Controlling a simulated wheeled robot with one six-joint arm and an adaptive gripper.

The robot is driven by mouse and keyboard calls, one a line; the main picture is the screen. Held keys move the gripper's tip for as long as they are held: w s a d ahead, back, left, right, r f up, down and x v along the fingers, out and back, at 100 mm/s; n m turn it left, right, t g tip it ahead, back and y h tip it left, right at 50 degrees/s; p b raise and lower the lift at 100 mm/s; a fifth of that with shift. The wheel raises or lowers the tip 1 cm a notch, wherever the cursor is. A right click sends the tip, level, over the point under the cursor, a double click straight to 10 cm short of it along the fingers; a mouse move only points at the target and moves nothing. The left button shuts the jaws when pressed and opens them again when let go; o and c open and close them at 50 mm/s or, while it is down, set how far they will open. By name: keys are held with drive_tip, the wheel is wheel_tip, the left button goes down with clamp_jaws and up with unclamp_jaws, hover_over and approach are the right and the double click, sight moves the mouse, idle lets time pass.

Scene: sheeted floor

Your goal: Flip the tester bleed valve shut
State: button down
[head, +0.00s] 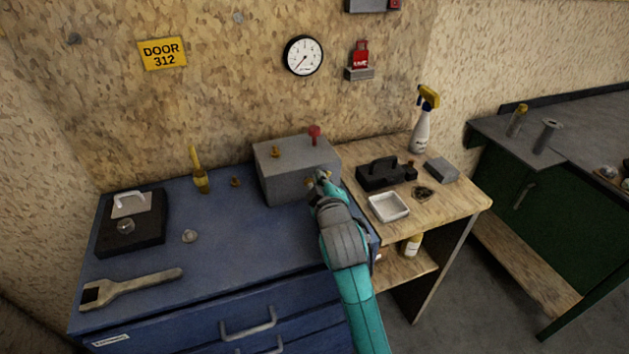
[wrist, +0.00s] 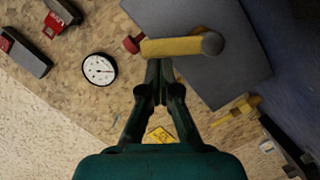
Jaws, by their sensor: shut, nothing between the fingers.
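The tester looks to be the grey box (head: 285,178) on the blue cabinet, with a red handle (head: 314,131) and a brass fitting (head: 276,152) on top. A yellow lever (wrist: 178,46) with a round grey end shows large in the wrist view, in front of the grey box face (wrist: 215,82). In the head view my gripper (head: 319,176) is at the box's front right and hides most of the lever. My gripper (wrist: 161,66) is shut and empty, its fingertips just beside the lever. I cannot tell whether they touch it.
The blue cabinet top (head: 230,245) holds a wrench (head: 130,288), a black case (head: 130,235) and small brass parts. The wooden bench at right holds a white tray (head: 388,208), a black tool (head: 385,174) and a spray bottle (head: 423,125). A gauge (head: 303,56) hangs on the wall.

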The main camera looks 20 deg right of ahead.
drive_tip(key=shift+d+f+m+g+y, duration=0.15)
drive_tip(key=shift+d+f+m+y, duration=0.5)
drive_tip(key=shift+m, duration=0.8)
drive_tip(key=shift+d+f+m+g+y, duration=0.1)
drive_tip(key=shift+d+f+m+y, duration=0.3)
drive_tip(key=shift+d+m, duration=0.7)
drive_tip(key=shift+d+f+m+g+y, duration=0.15)
drive_tip(key=shift+d+f+m+y, duration=0.4)
drive_tip(key=shift+m, duration=1.2)
drive_tip(key=shift+a+f, duration=0.1)
drive_tip(key=shift+a, duration=0.05)
